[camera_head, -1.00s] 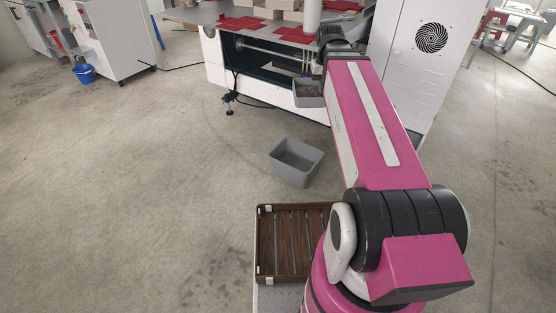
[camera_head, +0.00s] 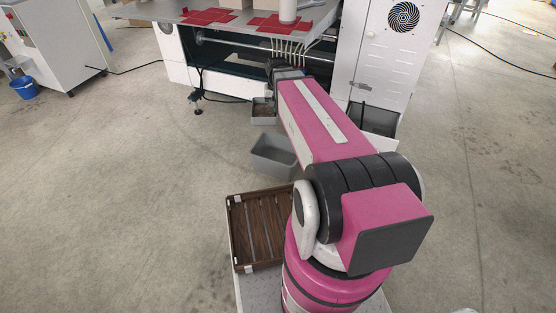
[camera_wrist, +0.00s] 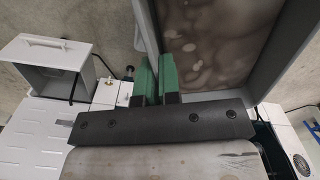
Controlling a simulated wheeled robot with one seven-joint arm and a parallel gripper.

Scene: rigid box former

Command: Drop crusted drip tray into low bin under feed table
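The crusted drip tray (camera_head: 263,112) is a shallow grey tray with a mottled brown inside. It hangs at the end of my arm, in front of the feed table (camera_head: 235,20). In the wrist view the tray (camera_wrist: 215,35) fills the upper right. My gripper (camera_wrist: 155,65) has its two green fingers on either side of the tray's near left wall, closed on it.
A brown slatted crate (camera_head: 258,230) sits close to my base. A white cabinet (camera_head: 385,60) stands right of the table; an open drawer (camera_wrist: 50,55) shows in the wrist view.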

